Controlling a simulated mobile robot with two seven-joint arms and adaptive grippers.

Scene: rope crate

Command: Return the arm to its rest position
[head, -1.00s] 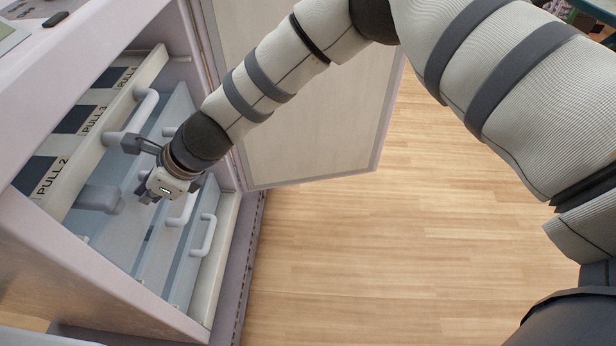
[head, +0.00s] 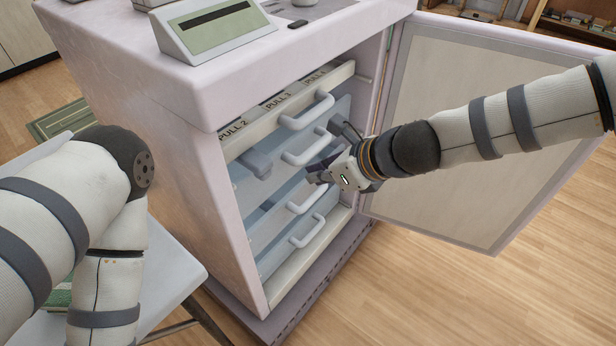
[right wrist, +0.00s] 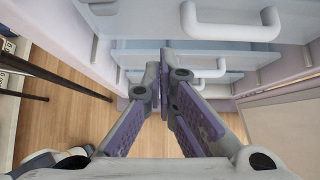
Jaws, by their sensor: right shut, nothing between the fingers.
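My right arm (head: 500,125) reaches in from the right side of the head view. Its right gripper (head: 318,176) is shut and empty, just in front of the cabinet's drawer fronts. The right wrist view shows its purple-padded fingers (right wrist: 166,88) together, with drawer handles beyond them. I cannot tell whether a finger touches a drawer front. My left arm (head: 70,235) shows at the left of the head view; its gripper is out of the picture.
A pale pink cabinet (head: 190,125) stands open, with several handled drawers inside. Its door (head: 470,130) swings out to the right, behind my right arm. A display unit (head: 215,25) sits on top. A white table (head: 175,280) is at lower left. Wooden floor (head: 420,300) is clear at lower right.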

